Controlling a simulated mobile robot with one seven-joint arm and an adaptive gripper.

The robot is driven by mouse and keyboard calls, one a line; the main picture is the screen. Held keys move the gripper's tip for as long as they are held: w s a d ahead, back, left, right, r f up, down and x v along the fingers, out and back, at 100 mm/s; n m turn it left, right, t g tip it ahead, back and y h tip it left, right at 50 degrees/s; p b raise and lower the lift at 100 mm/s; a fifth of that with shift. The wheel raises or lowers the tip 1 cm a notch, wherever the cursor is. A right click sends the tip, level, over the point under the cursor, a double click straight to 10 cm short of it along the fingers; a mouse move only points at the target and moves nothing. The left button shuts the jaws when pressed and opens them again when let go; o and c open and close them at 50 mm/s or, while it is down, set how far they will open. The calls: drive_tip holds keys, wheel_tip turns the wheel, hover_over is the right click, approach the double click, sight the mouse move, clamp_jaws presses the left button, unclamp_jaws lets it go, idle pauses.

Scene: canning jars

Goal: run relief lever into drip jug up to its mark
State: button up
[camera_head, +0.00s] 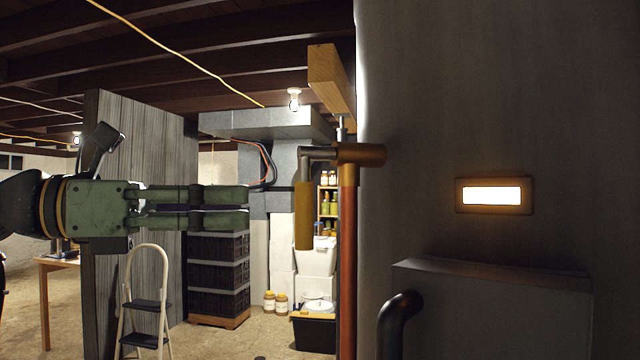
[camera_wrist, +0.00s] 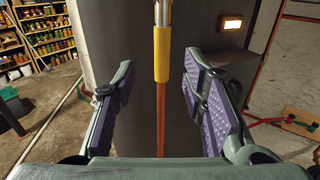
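The relief lever (camera_head: 304,215) is a yellow-brass sleeve hanging straight down from a brass valve (camera_head: 361,154) at the top of a copper-red pipe (camera_head: 347,275). It also shows upright in the wrist view (camera_wrist: 162,55), near the middle. My gripper (camera_head: 248,208) points right at the lever's height, its tips left of the lever with a gap in the head view. In the wrist view my gripper (camera_wrist: 162,85) has its purple-padded fingers spread wide and empty, the lever in line between them, farther ahead. I cannot make out the drip jug or its mark in either view.
A large grey tank (camera_head: 440,110) stands behind the pipe, with a lit window (camera_head: 492,196) and a grey box (camera_head: 500,300) on its front. A step stool (camera_head: 147,305) and stacked black crates (camera_head: 218,275) stand at the left. Shelves of jars (camera_wrist: 35,40) show far left.

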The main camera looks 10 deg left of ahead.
sight(304, 205)
drive_tip(key=p+x, duration=0.2)
drive_tip(key=x, duration=0.8)
drive_tip(key=shift+c, duration=0.5)
clamp_jaws()
